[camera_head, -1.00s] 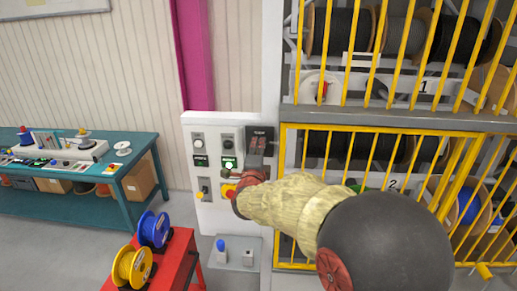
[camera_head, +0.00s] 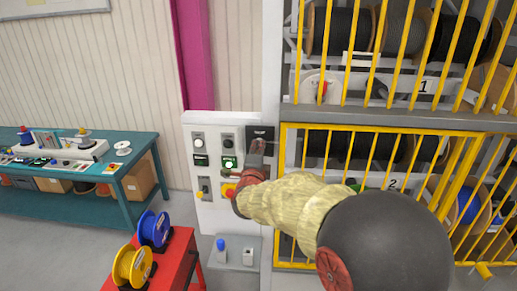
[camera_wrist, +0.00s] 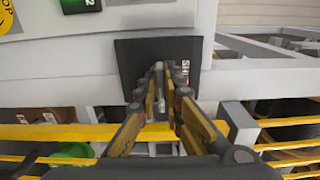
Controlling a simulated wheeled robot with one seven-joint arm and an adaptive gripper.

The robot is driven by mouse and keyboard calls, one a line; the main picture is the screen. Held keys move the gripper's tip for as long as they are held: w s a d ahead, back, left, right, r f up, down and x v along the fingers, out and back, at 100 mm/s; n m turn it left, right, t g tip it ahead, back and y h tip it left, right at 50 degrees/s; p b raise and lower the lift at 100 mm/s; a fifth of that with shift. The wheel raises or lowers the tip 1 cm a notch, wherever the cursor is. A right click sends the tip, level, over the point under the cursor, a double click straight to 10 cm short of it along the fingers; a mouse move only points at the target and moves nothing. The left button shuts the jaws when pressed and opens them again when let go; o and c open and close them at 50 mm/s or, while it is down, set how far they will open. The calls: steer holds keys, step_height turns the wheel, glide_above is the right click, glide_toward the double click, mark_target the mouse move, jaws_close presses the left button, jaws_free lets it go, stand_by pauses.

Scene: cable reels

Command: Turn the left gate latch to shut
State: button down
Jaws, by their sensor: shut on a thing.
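The left gate latch is a dark plate (camera_head: 262,132) at the top right of the white control panel, beside the yellow gate. In the wrist view the dark latch plate (camera_wrist: 130,58) carries white lettering along its right edge, partly hidden by a finger. My gripper (camera_head: 257,150) is in front of the plate. In the wrist view my gripper (camera_wrist: 160,84) has its fingers close together on the latch's thin grey handle (camera_wrist: 158,74). The handle points roughly along the fingers, and its far end is mostly hidden.
The yellow barred gates (camera_head: 350,128) stand to the right. A red stand (camera_head: 180,262) with blue and yellow spools is at lower left.

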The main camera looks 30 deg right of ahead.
steer(key=shift+n, duration=0.3)
steer(key=shift+n+p, duration=0.8)
steer(key=shift+n, duration=7.8)
steer(key=c, duration=1.9)
jaws_free()
